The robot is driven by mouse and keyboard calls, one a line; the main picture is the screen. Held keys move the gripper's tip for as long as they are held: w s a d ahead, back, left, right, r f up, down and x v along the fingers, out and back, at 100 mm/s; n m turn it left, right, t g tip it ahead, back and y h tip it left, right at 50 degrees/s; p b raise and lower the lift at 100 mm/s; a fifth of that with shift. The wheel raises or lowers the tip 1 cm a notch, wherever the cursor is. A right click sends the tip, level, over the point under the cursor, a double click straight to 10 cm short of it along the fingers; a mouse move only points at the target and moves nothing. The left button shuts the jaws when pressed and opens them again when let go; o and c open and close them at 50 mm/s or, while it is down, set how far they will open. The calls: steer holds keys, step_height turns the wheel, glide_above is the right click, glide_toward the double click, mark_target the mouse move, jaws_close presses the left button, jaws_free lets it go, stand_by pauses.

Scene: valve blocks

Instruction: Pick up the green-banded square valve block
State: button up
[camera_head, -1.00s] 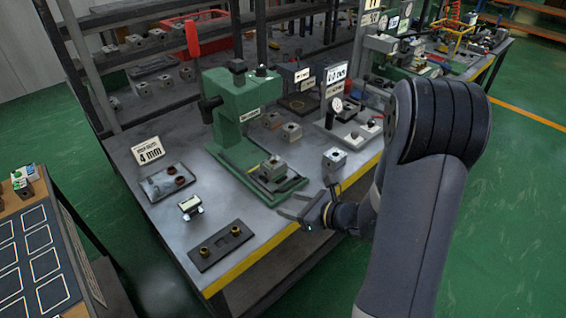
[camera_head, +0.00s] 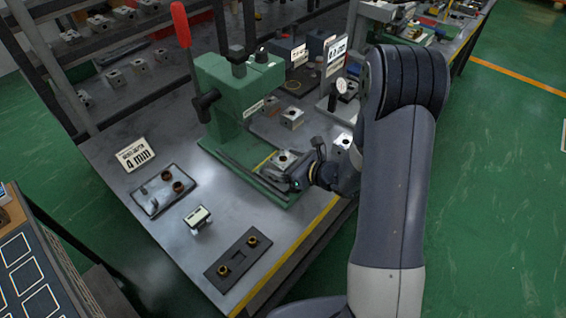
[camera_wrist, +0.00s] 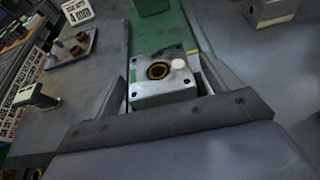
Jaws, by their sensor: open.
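A grey square valve block (camera_head: 284,160) sits on the green base of the press (camera_head: 240,92). In the wrist view this block (camera_wrist: 160,77) shows a dark round bore with a brass-coloured ring and a pale round spot on top. My gripper (camera_wrist: 166,88) is open, with one finger on each side of the block. Contact is not clear. In the head view my gripper (camera_head: 288,176) is low at the block, partly covering it.
More grey blocks stand behind (camera_head: 292,118) and to the right (camera_head: 343,142), near my arm. A tray with brass bushings (camera_head: 165,190), a small display gauge (camera_head: 198,217) and a dark fixture plate (camera_head: 238,258) lie at left and front. The press's red lever (camera_head: 181,24) rises behind.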

mark_target(286, 162)
steer(key=shift+x, duration=1.55)
steer(key=shift+r, duration=0.1)
steer(key=c, duration=1.4)
